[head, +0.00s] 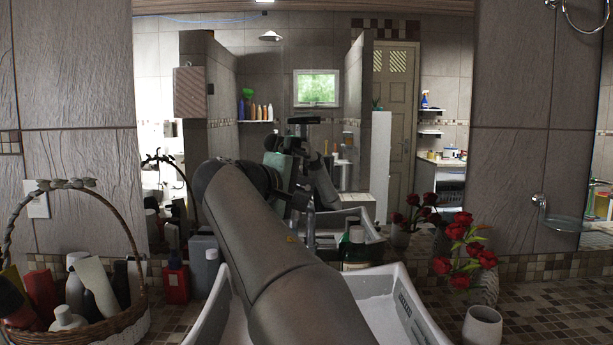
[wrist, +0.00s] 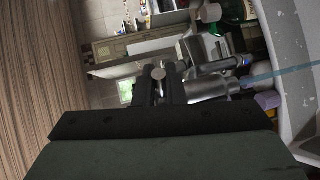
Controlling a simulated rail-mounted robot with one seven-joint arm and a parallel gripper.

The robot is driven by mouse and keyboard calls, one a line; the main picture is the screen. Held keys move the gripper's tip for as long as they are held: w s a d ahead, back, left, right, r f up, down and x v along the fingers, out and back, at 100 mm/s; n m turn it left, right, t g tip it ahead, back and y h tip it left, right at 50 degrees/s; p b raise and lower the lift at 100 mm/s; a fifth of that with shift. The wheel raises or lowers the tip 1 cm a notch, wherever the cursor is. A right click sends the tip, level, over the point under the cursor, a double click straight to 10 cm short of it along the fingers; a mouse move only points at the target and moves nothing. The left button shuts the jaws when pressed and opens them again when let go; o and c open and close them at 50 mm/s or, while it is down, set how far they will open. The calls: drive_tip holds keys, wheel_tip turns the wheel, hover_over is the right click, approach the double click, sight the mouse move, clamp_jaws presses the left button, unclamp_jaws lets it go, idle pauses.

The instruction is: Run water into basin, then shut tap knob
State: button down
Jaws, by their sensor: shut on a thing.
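In the wrist view my gripper (wrist: 160,82) is shut on the small round metal tap knob (wrist: 158,73), which shows between the two dark fingers. The metal tap (wrist: 212,88) lies just right of the fingers. A pale blue streak of water (wrist: 285,72) runs from near the spout toward the white basin (wrist: 305,20). In the head view my grey arm crosses over the basin (head: 403,302) and hides its middle, the knob and my gripper. The water level cannot be seen.
A wicker basket of bottles (head: 135,325) stands left, with a red bottle (head: 176,280) beside the basin. Right are a vase of red roses (head: 484,283) and a white cup (head: 482,327). A mirror (head: 420,150) backs the counter.

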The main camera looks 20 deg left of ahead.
drive_tip(key=shift+s+a+m+h+p, duration=0.15)
drive_tip(key=shift+m+h+p, duration=0.25)
drive_tip(key=shift+h, duration=0.2)
drive_tip(key=c, duration=1.5)
unclamp_jaws()
drive_tip(key=v, duration=1.7)
drive_tip(key=shift+s+r, duration=0.1)
drive_tip(key=shift+r, duration=0.25)
